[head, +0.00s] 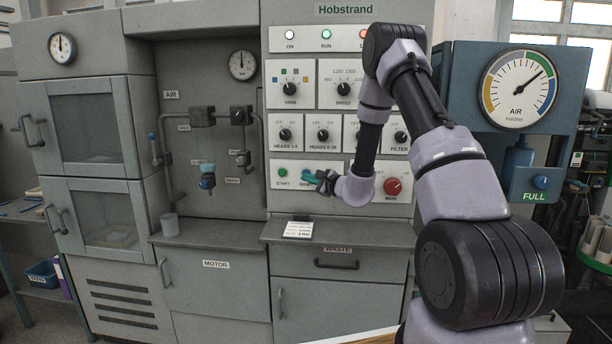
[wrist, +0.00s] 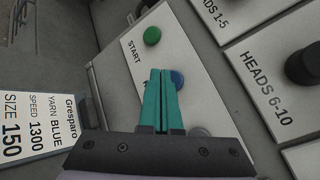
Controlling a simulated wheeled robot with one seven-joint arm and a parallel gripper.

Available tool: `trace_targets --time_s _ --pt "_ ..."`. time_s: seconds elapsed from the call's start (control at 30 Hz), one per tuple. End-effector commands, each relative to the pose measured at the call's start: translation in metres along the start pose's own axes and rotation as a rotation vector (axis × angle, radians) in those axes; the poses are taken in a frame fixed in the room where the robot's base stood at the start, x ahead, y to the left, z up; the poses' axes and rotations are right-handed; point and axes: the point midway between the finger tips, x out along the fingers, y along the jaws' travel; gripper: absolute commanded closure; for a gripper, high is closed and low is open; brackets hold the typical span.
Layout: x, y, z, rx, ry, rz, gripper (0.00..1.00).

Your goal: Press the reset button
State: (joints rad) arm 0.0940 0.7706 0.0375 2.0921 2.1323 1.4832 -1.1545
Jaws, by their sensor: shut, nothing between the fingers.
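The blue button (wrist: 178,80) sits on the white panel next to the green START button (wrist: 152,36) in the wrist view. It is partly hidden behind my fingertips, and its own label is hidden there. My gripper (wrist: 161,74) has its teal fingers shut with nothing between them. The fingertips overlap the blue button's left side in the picture; I cannot tell whether they touch it. In the head view my gripper (head: 308,178) is at the panel just right of the START button (head: 283,173) and covers the blue button.
A grey round button (wrist: 200,131) is beside the blue one. The HEADS 6-10 knob (wrist: 304,65) is to the right. A card (wrist: 38,125) reading YARN BLUE, SPEED 1300, SIZE 150 is at left. The red MAIN knob (head: 393,187) is right of my wrist.

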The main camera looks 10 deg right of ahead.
Motion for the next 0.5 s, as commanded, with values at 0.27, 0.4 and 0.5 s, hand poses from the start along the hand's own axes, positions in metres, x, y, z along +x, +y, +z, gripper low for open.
trace_targets --time_s 0.27,0.4,0.5 --pt "0.0020 -0.0013 -0.0012 -0.001 0.000 0.000 1.00" --pt "0.0055 -0.0036 -0.0035 -0.001 0.000 0.001 1.00" --pt "0.0061 -0.0040 -0.0041 0.000 0.000 0.001 1.00"
